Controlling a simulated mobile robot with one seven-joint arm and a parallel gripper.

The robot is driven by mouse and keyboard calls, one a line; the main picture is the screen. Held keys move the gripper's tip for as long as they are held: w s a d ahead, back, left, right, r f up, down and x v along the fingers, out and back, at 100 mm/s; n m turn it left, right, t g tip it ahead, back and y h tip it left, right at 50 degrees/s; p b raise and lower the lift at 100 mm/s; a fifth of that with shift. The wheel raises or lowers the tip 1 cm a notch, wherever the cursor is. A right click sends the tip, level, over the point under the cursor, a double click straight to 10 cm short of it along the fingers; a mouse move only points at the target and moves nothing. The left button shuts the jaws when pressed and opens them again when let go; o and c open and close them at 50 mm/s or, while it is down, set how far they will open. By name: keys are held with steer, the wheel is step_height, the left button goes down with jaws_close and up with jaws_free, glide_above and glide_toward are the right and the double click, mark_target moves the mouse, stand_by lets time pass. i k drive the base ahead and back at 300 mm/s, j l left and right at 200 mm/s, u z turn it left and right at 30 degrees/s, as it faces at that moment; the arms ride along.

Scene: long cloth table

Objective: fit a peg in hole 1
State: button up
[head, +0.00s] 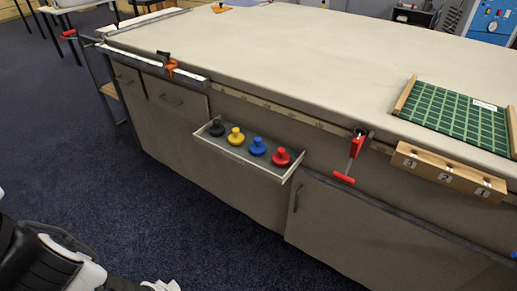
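Four knobbed pegs stand upright in a shallow tray (285,178) that sticks out from the table front: black (217,128), yellow (236,137), blue (257,147) and red (281,157). A wooden block (429,168) is at the table's front edge on the right. Its front face bears labels 3, 2 and 1 from left to right, with label 1 (484,191) at the right end. The holes themselves are too small to make out. Parts of my arm show at the bottom left, well away from the tray and block. My gripper's fingers are not visible.
A red clamp (355,154) is on the table edge between tray and block. An orange-handled clamp (169,65) is farther left. A green gridded board (455,108) lies behind the block. The long table top (270,50) is mostly bare. Blue carpet (90,170) in front is clear.

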mark_target(483, 186)
steer(key=z, duration=2.3)
